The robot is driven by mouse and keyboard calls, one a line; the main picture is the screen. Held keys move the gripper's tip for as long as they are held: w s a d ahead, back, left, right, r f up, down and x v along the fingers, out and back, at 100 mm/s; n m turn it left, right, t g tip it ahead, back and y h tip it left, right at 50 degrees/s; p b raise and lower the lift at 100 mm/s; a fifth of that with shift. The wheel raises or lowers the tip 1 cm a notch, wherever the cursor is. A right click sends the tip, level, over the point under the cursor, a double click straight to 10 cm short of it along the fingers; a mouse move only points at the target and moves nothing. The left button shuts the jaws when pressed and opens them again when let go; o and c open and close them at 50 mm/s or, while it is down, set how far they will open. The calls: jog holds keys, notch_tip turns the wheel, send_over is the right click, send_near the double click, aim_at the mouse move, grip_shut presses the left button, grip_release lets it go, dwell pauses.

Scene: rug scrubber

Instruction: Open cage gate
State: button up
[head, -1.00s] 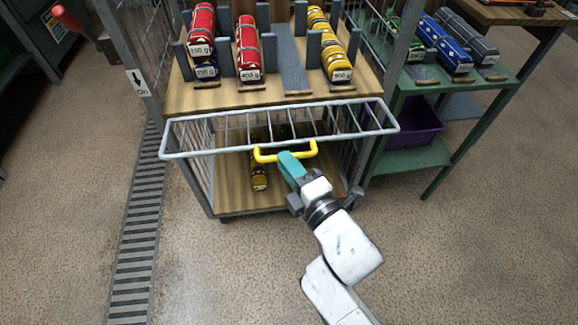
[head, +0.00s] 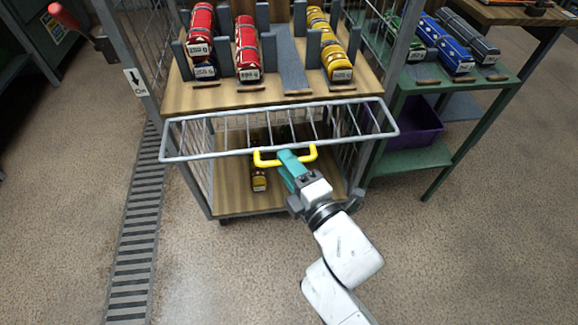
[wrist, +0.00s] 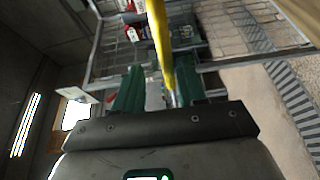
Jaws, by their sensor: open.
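The cage gate (head: 212,151) is a grey wire panel across the front of the cage trolley, seen from above, below the wooden upper shelf. Its yellow U-shaped handle (head: 266,159) sticks out at its middle. My gripper (head: 284,157) reaches up from the lower right, with its teal fingers at the handle. In the wrist view the handle (wrist: 160,45) runs between the two open teal fingers (wrist: 165,88). Whether either finger touches it I cannot tell.
Red and yellow rolls (head: 247,50) lie between dividers on the upper shelf (head: 215,98). A yellow roll (head: 259,180) lies on the lower deck (head: 235,203). A green rack (head: 430,160) with a purple bin (head: 413,128) stands right. Floor in front is clear around a drain grate (head: 135,240).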

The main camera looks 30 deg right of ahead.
jog(key=s, duration=1)
jog(key=shift+s+d, duration=0.4)
jog(key=s+d+f+m+g+h, duration=0.2)
jog(key=d+f+m+g+h, duration=0.2)
jog(key=d+f+m+g, duration=0.45)
jog(key=s+d+f+m+g+y, duration=0.1)
jog(key=s+f+m+g+y, duration=0.1)
jog(key=s+f+m+g, duration=0.8)
notch_tip(320, 180, up, 22)
jog(key=s+t+p, duration=0.1)
jog(key=s+p, duration=0.1)
jog(key=p, duration=1.9)
jog(key=shift+s+m+t+y, duration=0.2)
jog(key=shift+m+t+y, duration=0.1)
jog(key=shift+m+t, duration=0.05)
